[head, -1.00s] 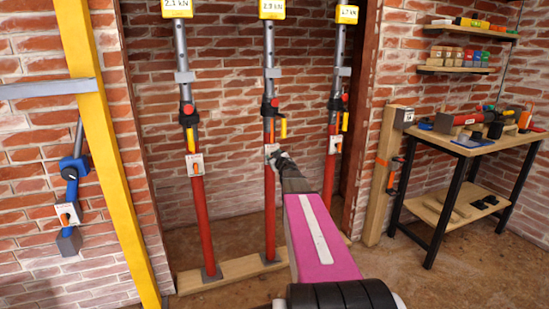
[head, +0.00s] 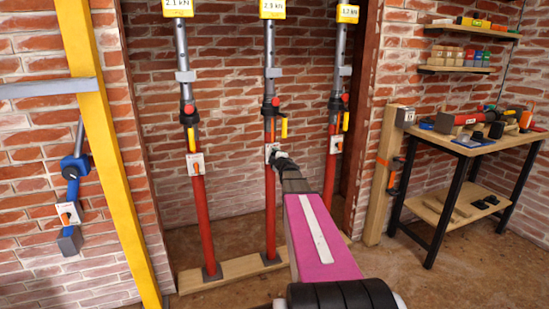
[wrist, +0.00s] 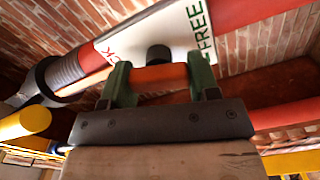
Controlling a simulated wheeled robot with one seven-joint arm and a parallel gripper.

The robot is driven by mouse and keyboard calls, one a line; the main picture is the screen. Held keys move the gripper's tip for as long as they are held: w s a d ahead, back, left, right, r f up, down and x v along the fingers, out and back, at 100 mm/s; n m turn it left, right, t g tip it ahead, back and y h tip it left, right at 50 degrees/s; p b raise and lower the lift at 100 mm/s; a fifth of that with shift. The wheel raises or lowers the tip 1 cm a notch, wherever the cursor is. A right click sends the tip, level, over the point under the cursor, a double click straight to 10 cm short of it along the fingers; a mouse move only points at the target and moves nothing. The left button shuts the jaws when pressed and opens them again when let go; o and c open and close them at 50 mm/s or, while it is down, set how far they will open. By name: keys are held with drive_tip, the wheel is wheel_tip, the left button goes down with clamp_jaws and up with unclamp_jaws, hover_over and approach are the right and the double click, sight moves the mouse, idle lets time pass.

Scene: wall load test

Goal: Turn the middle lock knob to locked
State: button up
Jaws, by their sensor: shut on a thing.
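The middle prop (head: 270,215) is a red tube with a grey upper tube, standing upright. Its white lock plate (head: 270,149) is partly hidden by my gripper (head: 279,158). In the wrist view the plate (wrist: 180,35) reads FREE in green at the right, with red letters ending in CK at the left. The middle lock knob (wrist: 155,76) is an orange bar below a black hub. My gripper (wrist: 162,84) has its two green fingers on either side of the orange bar, shut on it. The knob is hidden in the head view.
Similar props stand at left (head: 201,215) and right (head: 328,180), each with a plate. A yellow post (head: 108,150) and blue clamp (head: 72,190) are at the left. A workbench (head: 470,150) with tools stands at the right.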

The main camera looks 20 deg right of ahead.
drive_tip(key=shift+f+n, duration=0.1)
drive_tip(key=shift+n, duration=1.4)
drive_tip(key=o, duration=0.9)
drive_tip(key=shift+s, duration=0.1)
drive_tip(key=s, duration=1)
drive_tip(key=shift+s+d, duration=0.15)
drive_tip(key=shift+s, duration=0.2)
drive_tip(key=shift+f, duration=0.1)
